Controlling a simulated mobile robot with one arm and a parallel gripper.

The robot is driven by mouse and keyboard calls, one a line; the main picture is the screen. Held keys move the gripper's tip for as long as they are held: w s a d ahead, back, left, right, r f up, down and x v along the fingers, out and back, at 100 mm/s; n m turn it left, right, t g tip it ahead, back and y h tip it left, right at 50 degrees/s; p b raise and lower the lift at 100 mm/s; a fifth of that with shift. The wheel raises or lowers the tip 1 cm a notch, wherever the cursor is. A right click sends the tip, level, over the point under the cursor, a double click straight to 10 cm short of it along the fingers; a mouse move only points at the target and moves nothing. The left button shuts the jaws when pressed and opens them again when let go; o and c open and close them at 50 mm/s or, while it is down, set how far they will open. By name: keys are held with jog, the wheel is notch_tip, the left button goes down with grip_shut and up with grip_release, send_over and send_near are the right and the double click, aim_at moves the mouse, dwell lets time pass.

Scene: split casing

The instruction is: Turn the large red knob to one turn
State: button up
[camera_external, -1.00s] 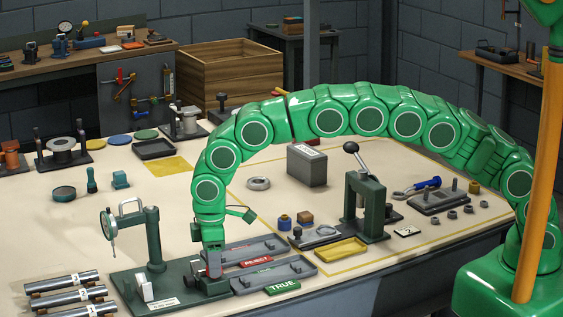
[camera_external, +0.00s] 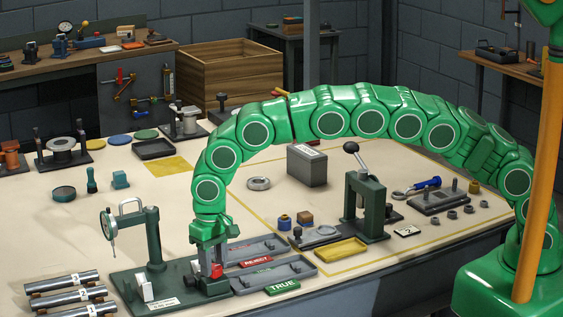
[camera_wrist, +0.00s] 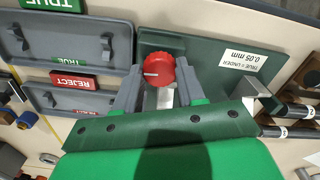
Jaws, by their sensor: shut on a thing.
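The large red knob (camera_wrist: 158,69) shows in the wrist view between the two grey fingers of my gripper (camera_wrist: 156,85). A white line marks its face, pointing left in that view. My gripper is shut on the knob. In the external view my gripper (camera_external: 211,262) points down at the right end of the dark green gauge base (camera_external: 125,290), and a bit of red shows between its fingers. The base also shows in the wrist view (camera_wrist: 200,52), with a label reading "TRUE = UNDER 0.05 mm".
A dial gauge (camera_external: 107,225) on a green post stands left of my gripper. Grey trays with a red REJECT plate (camera_external: 256,261) and a green TRUE plate (camera_external: 282,287) lie close on the right. Numbered metal rods (camera_external: 65,283) lie at front left. A green press (camera_external: 364,205) stands further right.

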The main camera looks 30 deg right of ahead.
aim_at(214, 266)
jog(key=m, duration=0.6)
jog(key=shift+m, duration=0.4)
dwell(0.3)
jog(key=o, duration=1.1)
jog(key=shift+c, duration=0.2)
jog(key=shift+r, duration=0.1)
notch_tip(214, 266, up, 8)
jog(key=shift+f, duration=0.2)
